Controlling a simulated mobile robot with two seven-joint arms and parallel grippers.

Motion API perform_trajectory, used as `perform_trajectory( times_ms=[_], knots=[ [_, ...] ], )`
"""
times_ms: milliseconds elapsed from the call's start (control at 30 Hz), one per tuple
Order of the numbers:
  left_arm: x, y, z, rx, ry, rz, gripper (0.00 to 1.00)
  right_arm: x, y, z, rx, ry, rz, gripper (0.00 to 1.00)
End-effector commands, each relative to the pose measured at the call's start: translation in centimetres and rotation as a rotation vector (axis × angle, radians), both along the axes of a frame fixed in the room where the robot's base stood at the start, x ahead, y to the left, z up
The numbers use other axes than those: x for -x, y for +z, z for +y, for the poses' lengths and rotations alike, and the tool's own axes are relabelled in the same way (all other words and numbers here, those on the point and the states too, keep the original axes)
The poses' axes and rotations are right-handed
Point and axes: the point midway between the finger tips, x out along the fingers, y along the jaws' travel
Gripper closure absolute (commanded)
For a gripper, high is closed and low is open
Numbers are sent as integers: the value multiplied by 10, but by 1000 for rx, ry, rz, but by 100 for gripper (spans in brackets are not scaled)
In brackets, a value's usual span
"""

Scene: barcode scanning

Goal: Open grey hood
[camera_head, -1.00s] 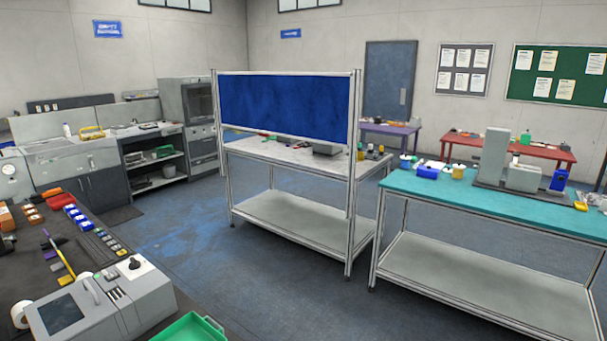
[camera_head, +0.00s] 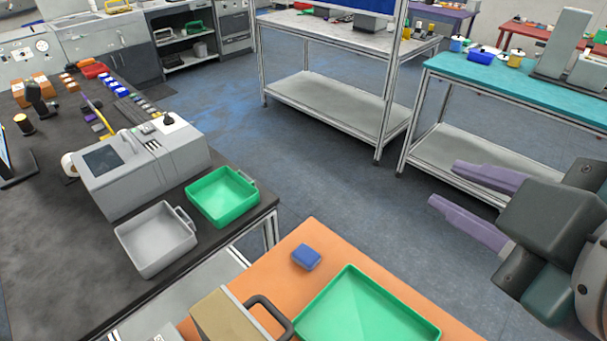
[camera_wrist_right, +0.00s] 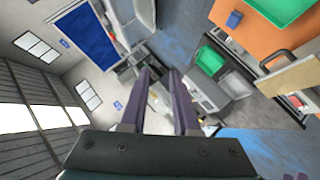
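A grey machine (camera_head: 150,160) stands on the dark table at the left of the head view. Its front part carries a sloped grey hood with a dark window (camera_head: 102,159) and an upright handle (camera_head: 130,140). The hood looks down and shut. My right gripper (camera_head: 447,186) is at the right of the head view, empty, its two purple fingers apart and pointing left, far from the machine. In the right wrist view the fingers (camera_wrist_right: 160,72) are also apart with nothing between them. My left gripper is not in view.
A grey tray (camera_head: 158,240) and a green tray (camera_head: 222,197) sit beside the machine. An orange table (camera_head: 330,250) in front holds a blue block (camera_head: 306,256), a larger green tray (camera_head: 365,305) and a tan box with a black handle (camera_head: 228,318). Open floor lies beyond.

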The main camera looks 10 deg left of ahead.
Motion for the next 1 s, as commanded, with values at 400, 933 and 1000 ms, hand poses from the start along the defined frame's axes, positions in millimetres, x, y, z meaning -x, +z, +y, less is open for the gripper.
perform_trajectory(
  times_ms=[400,933,1000],
  knots=[
    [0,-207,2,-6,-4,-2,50,0,-177,96,746,934,-836,70],
    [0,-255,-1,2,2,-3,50,29,-273,101,1016,1360,-1093,70],
    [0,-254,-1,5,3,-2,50,24,-277,113,1015,1359,-1093,70]
  ],
)
